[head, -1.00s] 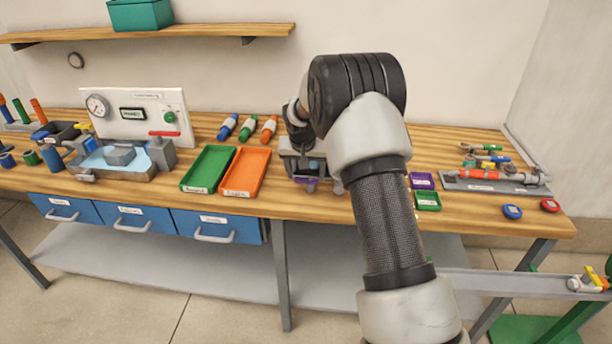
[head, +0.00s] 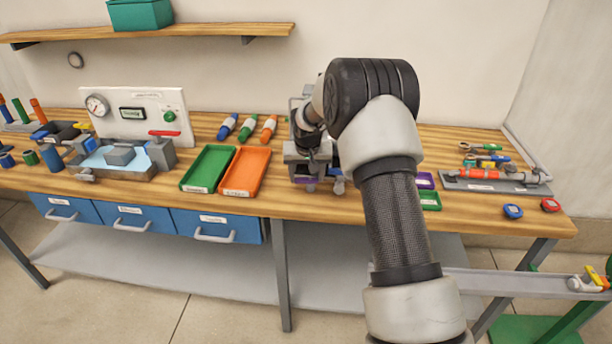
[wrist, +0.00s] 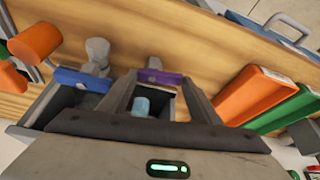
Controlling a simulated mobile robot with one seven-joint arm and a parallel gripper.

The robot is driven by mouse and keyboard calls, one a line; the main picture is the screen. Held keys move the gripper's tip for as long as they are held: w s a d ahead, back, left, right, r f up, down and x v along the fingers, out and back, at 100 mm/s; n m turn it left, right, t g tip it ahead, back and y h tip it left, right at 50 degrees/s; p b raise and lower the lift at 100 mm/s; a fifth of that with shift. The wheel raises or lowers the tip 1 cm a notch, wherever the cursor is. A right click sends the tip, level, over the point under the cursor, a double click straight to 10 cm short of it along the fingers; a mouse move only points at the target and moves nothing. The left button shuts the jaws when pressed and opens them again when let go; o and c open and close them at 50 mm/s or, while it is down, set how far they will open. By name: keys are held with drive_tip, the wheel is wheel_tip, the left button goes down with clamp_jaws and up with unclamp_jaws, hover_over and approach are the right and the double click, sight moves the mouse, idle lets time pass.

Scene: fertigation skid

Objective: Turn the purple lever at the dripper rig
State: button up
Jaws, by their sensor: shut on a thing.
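The purple lever (wrist: 158,77) shows in the wrist view between the two fingertips of my gripper (wrist: 157,84), which is shut on it. In the head view the purple lever (head: 307,183) is a small patch at the front of the grey dripper rig (head: 302,168). My arm and wrist cover much of the rig there, and the fingertips cannot be made out. In the wrist view a blue lever (wrist: 82,79) lies left of the purple one. A pale blue round part (wrist: 141,106) sits in the rig between my fingers.
Green (head: 208,168) and orange (head: 245,173) trays lie left of the rig. A panel with a gauge (head: 97,105) stands further left. An orange knob (wrist: 35,40) shows in the wrist view.

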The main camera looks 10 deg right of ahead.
drive_tip(key=shift+s+d+n+y, duration=0.1)
drive_tip(key=shift+n+y, duration=0.3)
drive_tip(key=shift+n, duration=0.7)
drive_tip(key=o, duration=0.8)
drive_tip(key=v, duration=1.7)
drive_tip(key=shift+s+r+p, duration=0.15)
drive_tip(key=shift+p, duration=0.15)
